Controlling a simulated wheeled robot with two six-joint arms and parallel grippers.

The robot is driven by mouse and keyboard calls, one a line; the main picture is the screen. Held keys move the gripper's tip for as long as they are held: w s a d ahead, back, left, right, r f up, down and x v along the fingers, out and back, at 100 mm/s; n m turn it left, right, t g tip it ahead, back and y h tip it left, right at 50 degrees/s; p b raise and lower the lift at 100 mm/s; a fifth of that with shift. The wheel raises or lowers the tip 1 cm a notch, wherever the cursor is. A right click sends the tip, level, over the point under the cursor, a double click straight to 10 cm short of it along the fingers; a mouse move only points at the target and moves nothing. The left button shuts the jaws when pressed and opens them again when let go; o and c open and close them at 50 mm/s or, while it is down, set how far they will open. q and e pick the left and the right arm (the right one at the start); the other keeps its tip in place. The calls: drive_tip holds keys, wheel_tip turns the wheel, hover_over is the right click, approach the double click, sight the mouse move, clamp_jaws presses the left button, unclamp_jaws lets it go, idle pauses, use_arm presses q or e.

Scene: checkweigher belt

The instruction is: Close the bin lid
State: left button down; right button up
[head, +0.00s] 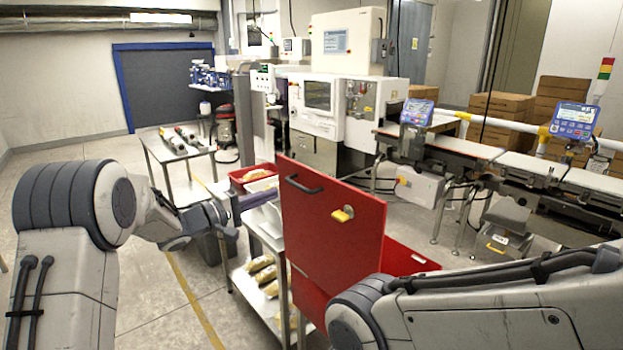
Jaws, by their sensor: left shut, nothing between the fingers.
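The red bin lid (333,222) stands raised, close to upright, in the middle of the head view. It has a black handle (304,184) near its top left and a yellow latch (343,214). The red bin (408,259) shows partly behind and below the lid; my right arm hides much of it. My left gripper (217,215) is shut and empty, left of the lid and apart from it. My right arm crosses the lower right, in front of the bin; its gripper is not in view.
A cart (252,226) with a red tray (252,176) on top and several bagged products (264,274) below stands just left of the lid. A steel table (172,151) is farther left. Conveyors (455,149) stand behind at right. Floor at left is open.

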sight(321, 176)
use_arm(q)
drive_tip(key=p+x, duration=0.4)
drive_tip(key=x, duration=0.8)
drive_tip(key=shift+d+r+p, duration=0.2)
drive_tip(key=shift+d+p, duration=0.1)
drive_tip(key=shift+p, duration=0.05)
drive_tip(key=shift+w+d+f, duration=0.1)
drive_tip(key=shift+w+d, duration=0.3)
drive_tip(key=shift+d, duration=0.1)
